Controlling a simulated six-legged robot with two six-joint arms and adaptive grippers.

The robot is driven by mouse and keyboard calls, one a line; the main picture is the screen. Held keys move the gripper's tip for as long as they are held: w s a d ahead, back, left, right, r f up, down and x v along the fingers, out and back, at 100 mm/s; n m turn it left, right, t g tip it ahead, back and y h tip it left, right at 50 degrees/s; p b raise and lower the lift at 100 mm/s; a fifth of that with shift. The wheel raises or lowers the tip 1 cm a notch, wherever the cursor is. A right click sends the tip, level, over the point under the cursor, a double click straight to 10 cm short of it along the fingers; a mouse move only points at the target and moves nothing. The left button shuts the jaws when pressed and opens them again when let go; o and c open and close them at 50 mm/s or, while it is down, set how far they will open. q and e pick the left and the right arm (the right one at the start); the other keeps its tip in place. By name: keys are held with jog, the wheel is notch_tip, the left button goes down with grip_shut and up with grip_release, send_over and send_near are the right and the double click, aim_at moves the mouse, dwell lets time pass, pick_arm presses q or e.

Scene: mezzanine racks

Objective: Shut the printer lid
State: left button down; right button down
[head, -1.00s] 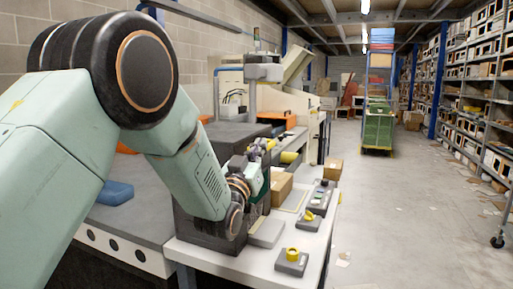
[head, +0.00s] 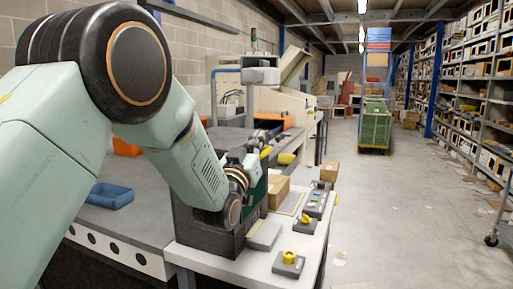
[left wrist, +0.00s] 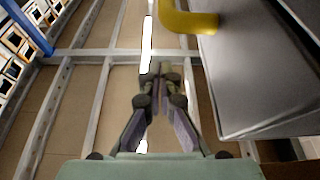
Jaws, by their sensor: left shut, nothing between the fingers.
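The printer (head: 205,235) seems to be the dark grey box on the white table, partly hidden behind my left arm. A dark grey panel (head: 226,139) rises behind it and looks like its raised lid. In the left wrist view a smooth grey panel (left wrist: 255,75) with a yellow handle (left wrist: 188,20) fills the right side; it seems to be the lid. My left gripper (left wrist: 160,72) is shut and empty, left of and below that handle in the picture, with a visible gap. In the head view the left gripper (head: 256,152) is small, beside the panel. My right gripper is out of view.
A cardboard box (head: 278,190), a grey block with a yellow part (head: 289,262) and other small devices (head: 316,203) stand on the white table (head: 225,268). The aisle floor at right is mostly clear.

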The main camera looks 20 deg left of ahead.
pick_arm(q)
jog(key=a+v, duration=0.1)
jog(key=v, duration=0.8)
jog(key=s+f+g, duration=0.4)
jog(key=s+f, duration=0.1)
jog(key=f, duration=0.6)
jog(key=s+f+g+y, duration=0.1)
jog(key=s+f+g, duration=0.35)
jog(key=f, duration=0.65)
jog(key=s+f+g, duration=0.5)
jog(key=f, duration=0.6)
jog(key=s+f+g, duration=0.3)
jog(key=s+f, duration=0.2)
jog(key=s, duration=0.4)
jog(key=s+f+g, duration=0.3)
jog(key=s+f, duration=0.2)
jog(key=s, duration=0.5)
jog(key=s+f+g, duration=0.3)
jog(key=s+f, duration=0.2)
jog(key=s, duration=0.4)
